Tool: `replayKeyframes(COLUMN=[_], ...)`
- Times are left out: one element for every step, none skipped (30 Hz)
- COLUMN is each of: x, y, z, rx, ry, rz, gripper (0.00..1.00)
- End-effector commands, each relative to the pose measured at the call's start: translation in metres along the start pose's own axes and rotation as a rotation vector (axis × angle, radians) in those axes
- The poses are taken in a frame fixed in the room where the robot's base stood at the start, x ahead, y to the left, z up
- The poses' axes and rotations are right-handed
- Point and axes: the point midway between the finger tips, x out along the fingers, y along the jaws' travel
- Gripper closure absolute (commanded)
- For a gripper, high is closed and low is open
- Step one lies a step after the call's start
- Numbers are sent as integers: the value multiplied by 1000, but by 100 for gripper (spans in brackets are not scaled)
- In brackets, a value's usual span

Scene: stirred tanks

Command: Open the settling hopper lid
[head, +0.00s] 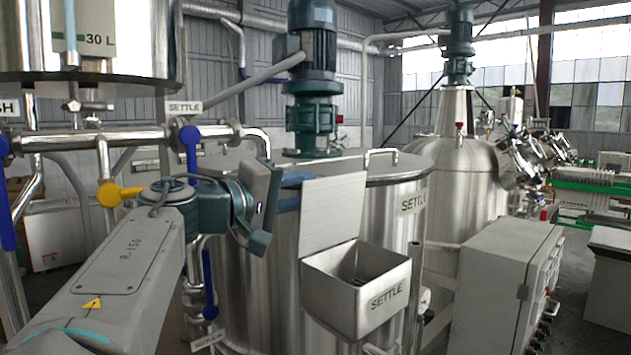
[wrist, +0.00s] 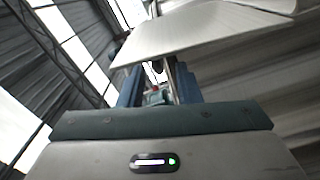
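The settling hopper (head: 357,295) is a steel box marked SETTLE on the front of the large steel tank. Its lid (head: 332,217) is a flat pale plate standing nearly upright at the hopper's back left, and the mouth is uncovered. In the wrist view the lid (wrist: 205,32) crosses above the fingers and hides their tips. My gripper (wrist: 158,85) has its two blue fingers apart with a gap between them. In the head view it reaches in from the left, with a blue finger passing behind the lid's top. I cannot tell whether it touches the lid.
The SETTLE tank (head: 255,265) stands behind the hopper, with a green motor (head: 313,90) above it. Pipes with blue-handled valves (head: 190,145) and a yellow handle (head: 110,193) are at the left, close to my arm. A grey control cabinet (head: 495,285) stands to the right.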

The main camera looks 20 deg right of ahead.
Motion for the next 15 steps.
replayKeyframes(x=[10,15,20,24,28,32,34,36,38,39,40,40,41,41,41], y=[2,2,2,2,2,1,1,1,1,1,0,0,0,0,0], z=[0,0,0,0,0,0,0,0,0,0,0,0,0,0,0], rx=[-1,-1,-1,-1,0,0,-1,-1,-1,-1,-1,-1,-1,0,0], ry=[-4,-3,-2,-3,-3,-2,-1,-1,-1,-1,-1,0,0,1,1], rz=[0,0,0,0,0,0,1,1,1,1,1,1,1,1,1], gripper=[69,69,69,69,69,69,69,69,69,69,69,69,69,69,69])
